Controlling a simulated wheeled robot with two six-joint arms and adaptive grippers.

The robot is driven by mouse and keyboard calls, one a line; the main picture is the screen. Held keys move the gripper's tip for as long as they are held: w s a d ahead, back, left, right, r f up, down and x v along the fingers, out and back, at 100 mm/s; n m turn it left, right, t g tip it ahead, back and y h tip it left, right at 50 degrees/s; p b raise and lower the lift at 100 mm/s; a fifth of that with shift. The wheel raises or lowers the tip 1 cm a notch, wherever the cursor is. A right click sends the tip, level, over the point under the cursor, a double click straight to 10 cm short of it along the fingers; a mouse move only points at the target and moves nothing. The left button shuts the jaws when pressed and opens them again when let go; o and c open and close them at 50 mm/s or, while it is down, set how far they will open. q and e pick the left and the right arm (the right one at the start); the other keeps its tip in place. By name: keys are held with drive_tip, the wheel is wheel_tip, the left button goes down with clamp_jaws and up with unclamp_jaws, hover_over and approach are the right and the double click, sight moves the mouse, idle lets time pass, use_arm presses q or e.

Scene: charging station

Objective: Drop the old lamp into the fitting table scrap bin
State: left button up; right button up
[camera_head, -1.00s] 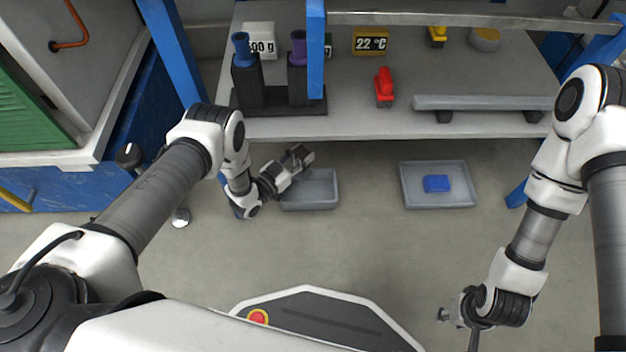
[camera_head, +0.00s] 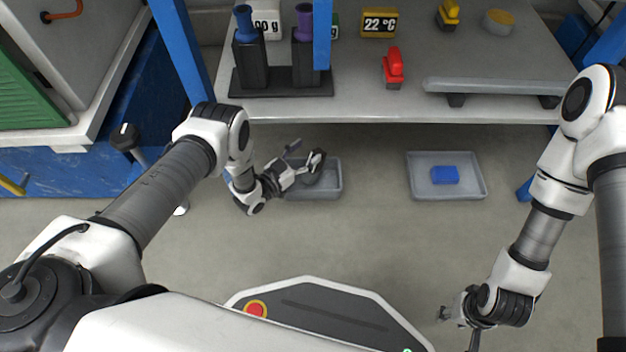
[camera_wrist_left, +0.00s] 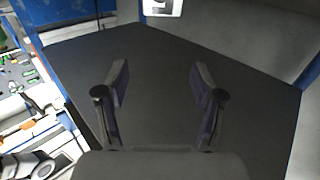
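My left gripper (camera_head: 305,154) is over the left grey bin (camera_head: 331,191), below the table's front edge. Its fingers are spread, and the left wrist view shows nothing between the fingertips (camera_wrist_left: 160,78). A dark shape shows inside this bin under the fingers; I cannot tell whether it is the old lamp or shadow. A red lamp-like piece (camera_head: 394,66) stands on the table. A second grey bin (camera_head: 480,188) to the right holds a blue block (camera_head: 445,175). My right gripper (camera_head: 446,313) is low at the right, away from the bins; its fingers are too small to read.
The table (camera_head: 350,103) carries a dark stand (camera_head: 250,68) with blue and purple pieces, a 22 °C display (camera_head: 380,23), yellow pieces (camera_head: 448,14) and a grey rail (camera_head: 490,87). A blue post (camera_head: 322,35) rises at its front. Floor between the bins is clear.

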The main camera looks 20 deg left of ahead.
use_arm(q)
drive_tip(key=v, duration=1.2)
